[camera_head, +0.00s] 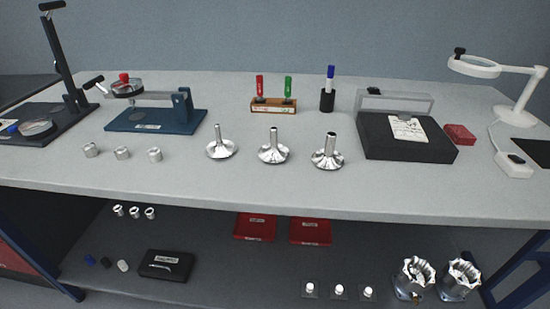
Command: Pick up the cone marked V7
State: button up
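Three shiny metal cone-shaped parts with flared bases and upright stems stand in a row on the grey tabletop. They are the left cone (221,150), the middle cone (273,153) and the right cone (327,159). The left cone has a thinner stem than the other two. No marking can be read on any of them, so I cannot tell which is V7. They stand apart from each other. My gripper is not in view.
Behind the cones are a wooden pen stand (273,106) and a black pen cup (327,100). A black case (380,145) stands to the right, a blue fixture (155,120) to the left. Several small metal cylinders (122,153) sit left. The tabletop (240,187) before the cones is clear.

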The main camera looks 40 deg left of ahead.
aim_at(274, 152)
jog(key=u, duration=1.65)
jog(key=k+l, duration=0.1)
jog(key=l, duration=0.65)
jog(key=k+l, duration=0.15)
jog(key=l, duration=0.25)
jog(key=k+l+u, duration=0.1)
jog(key=l, duration=0.3)
jog(key=k, duration=0.5)
jog(key=u, duration=0.05)
